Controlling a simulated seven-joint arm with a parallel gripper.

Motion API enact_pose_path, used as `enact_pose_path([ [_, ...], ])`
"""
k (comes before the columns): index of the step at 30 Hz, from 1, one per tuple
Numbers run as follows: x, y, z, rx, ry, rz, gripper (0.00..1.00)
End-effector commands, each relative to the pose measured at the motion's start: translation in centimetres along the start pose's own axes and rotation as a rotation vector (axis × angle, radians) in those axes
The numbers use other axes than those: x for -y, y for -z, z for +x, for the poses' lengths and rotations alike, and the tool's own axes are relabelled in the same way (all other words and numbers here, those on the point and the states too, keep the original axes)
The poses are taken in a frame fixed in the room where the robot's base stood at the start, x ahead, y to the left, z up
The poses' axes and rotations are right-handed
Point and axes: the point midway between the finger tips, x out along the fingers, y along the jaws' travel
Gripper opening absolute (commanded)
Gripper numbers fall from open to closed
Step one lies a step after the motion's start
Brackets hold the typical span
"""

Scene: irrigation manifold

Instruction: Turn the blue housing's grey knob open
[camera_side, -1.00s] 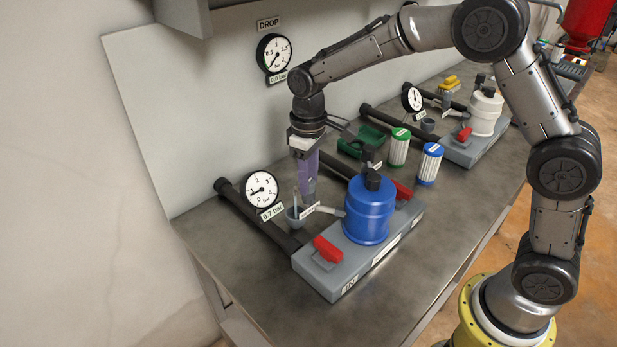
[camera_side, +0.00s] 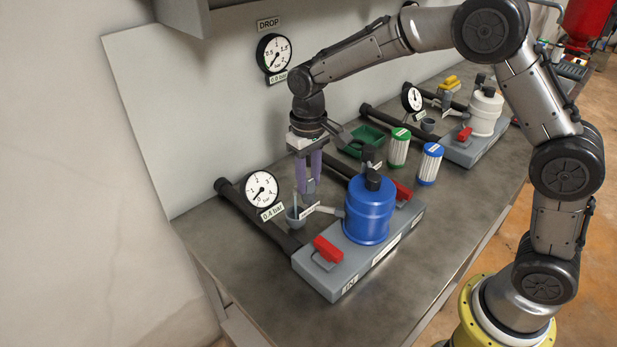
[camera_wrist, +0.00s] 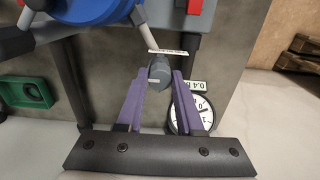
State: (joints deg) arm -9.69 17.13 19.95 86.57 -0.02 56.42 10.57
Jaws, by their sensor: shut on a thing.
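The blue housing (camera_side: 369,212) stands upright on a grey base block (camera_side: 318,277). A thin pale pipe (camera_side: 330,211) runs from its side toward my gripper (camera_side: 310,194), which points down. In the wrist view my gripper (camera_wrist: 160,78) has its two purple fingers on either side of the grey knob (camera_wrist: 159,72), shut on it. A pale mark shows on the knob. In the side view the fingers and a white label (camera_side: 317,208) mostly hide the knob. The blue housing (camera_wrist: 95,8) shows at the top of the wrist view.
A gauge (camera_side: 261,188) beside my gripper reads 0.4 bar. A small grey cup (camera_side: 297,217) is just below the fingers. Red handles (camera_side: 328,249) sit on the base block. A green tray (camera_side: 363,141), two filter cartridges and a white housing (camera_side: 485,113) stand farther back.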

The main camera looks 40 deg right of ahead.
Motion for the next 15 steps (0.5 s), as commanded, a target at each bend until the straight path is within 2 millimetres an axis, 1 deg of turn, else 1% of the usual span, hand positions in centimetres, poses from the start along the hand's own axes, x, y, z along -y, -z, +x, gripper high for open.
enact_pose_path([
  [3, 0.03, 0.16, -0.27, -0.007, 0.002, 0.002, 0.00],
  [4, 0.03, 0.15, -0.27, -0.007, 0.002, 0.002, 0.41],
  [8, 0.02, 0.11, -0.19, -0.005, 0.002, 0.002, 0.64],
  [9, 0.02, 0.10, -0.17, -0.005, 0.001, 0.001, 0.66],
  [15, 0.01, 0.06, -0.08, -0.003, 0.001, 0.000, 0.66],
])
